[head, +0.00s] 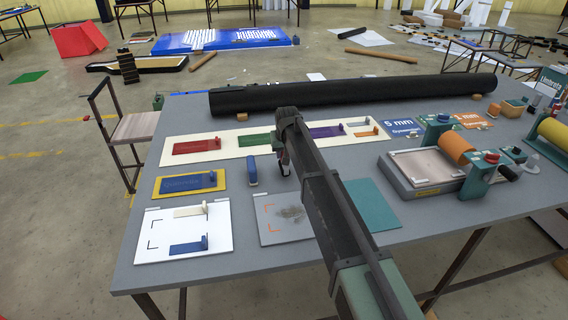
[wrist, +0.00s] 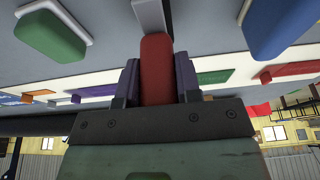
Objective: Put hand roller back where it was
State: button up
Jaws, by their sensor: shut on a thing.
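My gripper (wrist: 156,85) is shut on a red handle with a grey metal part beyond it, which I take for the hand roller (wrist: 157,62). The handle sits between two purple finger pads. Its roller end is out of the wrist view. In the head view my gripper (head: 284,166) hangs over the table, right of an upright blue object (head: 252,171) and above a grey panel (head: 268,236) with orange corner marks and a dark smudge. My arm hides part of the scene, and the held thing is not clear there.
A white board (head: 150,255) with cream and blue tools is at front left. A yellow-edged blue panel (head: 188,184) lies behind it. A teal panel (head: 372,205) and a press with an orange roller (head: 456,149) are right. A long black roll (head: 350,92) lies along the back.

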aim_at(286, 167)
jog(key=shift+f, duration=0.45)
grip_shut()
jog(key=shift+f, duration=0.2)
jog(key=o, duration=1)
grip_release()
jog(key=shift+o, duration=0.2)
jog(key=p+v, duration=1.2)
jog(key=v, duration=0.1)
jog(key=s+d+m+g, duration=0.1)
jog(key=s+d, duration=0.6)
jog(key=s, duration=0.5)
jog(key=s+d+f+m+g, duration=0.1)
jog(key=s+d, duration=0.7)
jog(key=s, duration=0.4)
jog(key=s+d+m+g+h, duration=0.1)
jog(key=s+d, duration=0.7)
jog(key=s, duration=0.3)
jog(key=shift+s+d+f, duration=0.15)
jog(key=shift+s+d, duration=0.1)
jog(key=shift+s, duration=0.15)
